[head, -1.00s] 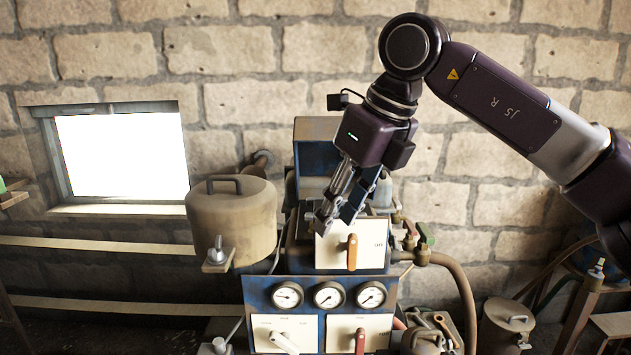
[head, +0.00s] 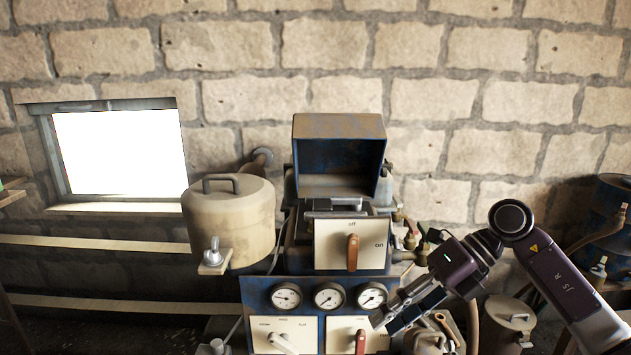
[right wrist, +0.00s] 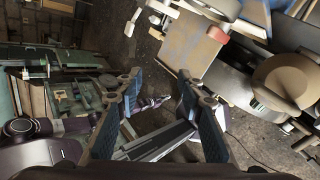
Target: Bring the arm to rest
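My right gripper (head: 384,316) is at the lower right of the machine in the head view, in front of it and near the right gauge. It points down and to the left. In the right wrist view its two fingers (right wrist: 160,88) stand apart with nothing between them. My right arm comes in from the lower right corner. The blue machine (head: 255,291) stands in the middle with a white switch plate (head: 330,255) marked off and on. Its orange handle (head: 352,252) stands upright. My left gripper is not in view.
Several gauges (head: 329,296) sit below the switch plate. A beige tank (head: 228,218) stands left of the machine. Valves and a hose are at its right, with a lidded can (head: 508,318) near my right arm. The wall area above my arm is clear.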

